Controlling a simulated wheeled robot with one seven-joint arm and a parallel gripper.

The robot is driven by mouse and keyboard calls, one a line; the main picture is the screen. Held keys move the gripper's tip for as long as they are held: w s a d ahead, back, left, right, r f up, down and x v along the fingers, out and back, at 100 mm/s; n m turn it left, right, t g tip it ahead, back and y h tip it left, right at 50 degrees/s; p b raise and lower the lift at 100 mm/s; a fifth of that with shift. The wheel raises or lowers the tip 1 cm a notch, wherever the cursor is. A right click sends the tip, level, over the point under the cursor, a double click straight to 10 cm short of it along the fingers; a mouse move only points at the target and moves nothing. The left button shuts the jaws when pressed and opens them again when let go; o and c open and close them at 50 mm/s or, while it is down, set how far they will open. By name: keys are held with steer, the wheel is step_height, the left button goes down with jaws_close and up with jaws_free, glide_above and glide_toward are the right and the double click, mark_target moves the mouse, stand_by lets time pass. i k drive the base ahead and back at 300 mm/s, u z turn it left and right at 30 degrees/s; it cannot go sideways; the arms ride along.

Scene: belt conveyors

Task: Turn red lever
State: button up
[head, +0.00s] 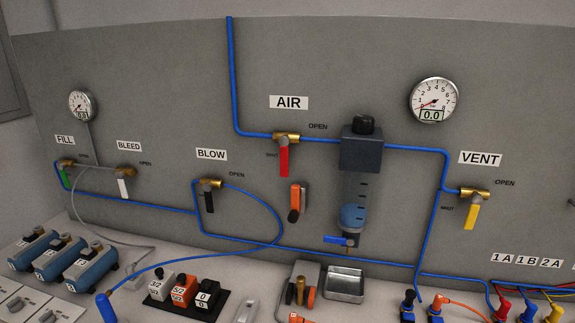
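The red lever (284,160) hangs straight down from a brass valve (286,137) on the grey wall panel, under the AIR label (289,102). It lies across the blue pipe, beside the SHUT mark, and the OPEN mark is to the right of the valve. The whole lever shows and nothing covers it. My gripper is not visible in the head view.
A dark filter unit (361,150) stands out right of the lever. An orange-handled item (296,202) is on the panel just below it. A yellow lever (471,216) is at right, a black one (209,200) at left. The bench below holds blocks and a metal tray (345,272).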

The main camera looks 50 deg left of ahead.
mark_target(284, 141)
steer(key=u, duration=2.15)
